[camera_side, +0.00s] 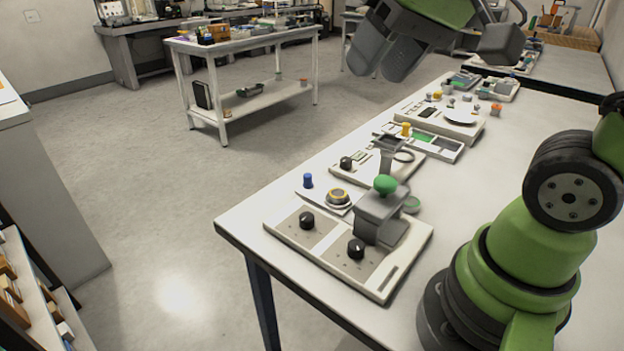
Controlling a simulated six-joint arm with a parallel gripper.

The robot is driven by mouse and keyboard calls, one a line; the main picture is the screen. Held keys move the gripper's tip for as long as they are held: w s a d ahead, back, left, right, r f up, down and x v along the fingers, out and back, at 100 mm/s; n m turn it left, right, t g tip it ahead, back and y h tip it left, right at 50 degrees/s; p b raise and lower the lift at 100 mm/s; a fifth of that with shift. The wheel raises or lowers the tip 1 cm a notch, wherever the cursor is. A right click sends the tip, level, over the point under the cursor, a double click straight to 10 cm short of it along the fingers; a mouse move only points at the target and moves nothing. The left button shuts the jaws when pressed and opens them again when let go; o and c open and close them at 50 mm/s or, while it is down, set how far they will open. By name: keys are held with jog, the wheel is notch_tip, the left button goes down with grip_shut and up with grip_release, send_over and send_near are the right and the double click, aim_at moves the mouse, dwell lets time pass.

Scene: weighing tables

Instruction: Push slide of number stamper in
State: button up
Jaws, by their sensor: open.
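What looks like the number stamper (377,216) is a grey block with a round green knob (385,184) on top. It stands upright at the right end of a pale base plate (335,272) near the table's front left corner. I cannot make out its slide clearly or tell its position. My gripper (380,74) is at the top of the view, high above and well behind the stamper. Its two grey fingers are apart, with nothing visible between them.
Two black knobs (356,248) sit on the plate. Behind it are a blue peg (308,181), a yellow-ringed dial (338,197) and a black-knobbed device (346,163). A scale with a white pan (460,116) stands farther back.

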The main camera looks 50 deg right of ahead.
jog(key=w+d+f+g, duration=0.1)
jog(key=w+d+f, duration=0.1)
jog(key=w, duration=0.4)
jog(key=g+h, duration=0.1)
jog(key=g, duration=0.4)
send_over(308, 175)
notch_tip(308, 175, down, 17)
notch_tip(308, 175, down, 10)
jog(key=shift+f, duration=0.15)
